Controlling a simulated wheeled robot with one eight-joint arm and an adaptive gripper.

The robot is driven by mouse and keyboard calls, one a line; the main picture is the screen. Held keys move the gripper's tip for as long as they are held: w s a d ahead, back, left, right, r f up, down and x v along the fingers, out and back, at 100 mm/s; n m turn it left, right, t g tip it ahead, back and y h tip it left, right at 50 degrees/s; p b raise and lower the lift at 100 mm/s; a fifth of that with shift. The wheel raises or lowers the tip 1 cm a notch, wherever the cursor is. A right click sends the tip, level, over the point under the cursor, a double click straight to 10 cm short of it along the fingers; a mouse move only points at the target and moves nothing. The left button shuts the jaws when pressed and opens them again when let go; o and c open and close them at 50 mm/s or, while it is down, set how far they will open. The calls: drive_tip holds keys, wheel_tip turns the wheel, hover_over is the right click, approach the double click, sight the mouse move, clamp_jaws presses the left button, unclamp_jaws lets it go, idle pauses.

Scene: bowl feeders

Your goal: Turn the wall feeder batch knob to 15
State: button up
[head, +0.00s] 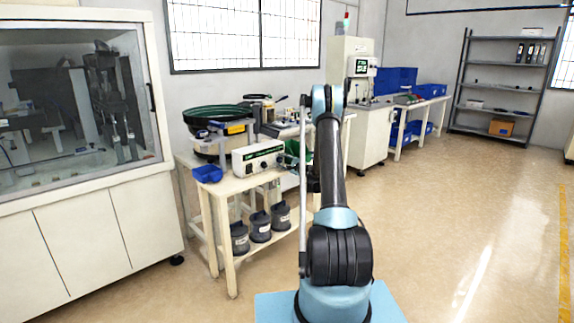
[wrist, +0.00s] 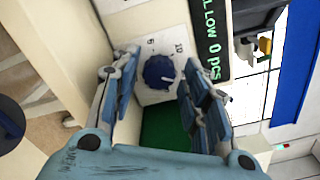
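In the wrist view, a dark blue round knob (wrist: 158,72) sits on a white dial plate (wrist: 150,97) with small printed marks, one reading about 10. A small pale mark shows at the knob's lower right; its setting is too small to read surely. My gripper (wrist: 161,60) is open, with one blue-grey finger on each side of the knob and visible gaps. A black display (wrist: 209,38) with green text ending "LLOW 0 pcs" is right of the dial.
In the head view, a bench (head: 228,184) holds a green bowl feeder (head: 217,111), a white control box (head: 258,157) and a blue bin (head: 207,173). A glazed cabinet (head: 75,205) stands at left. Floor at right is clear. A green surface (wrist: 163,127) lies below the dial.

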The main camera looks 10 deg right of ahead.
drive_tip(key=shift+a, duration=0.1)
drive_tip(key=v, duration=1.2)
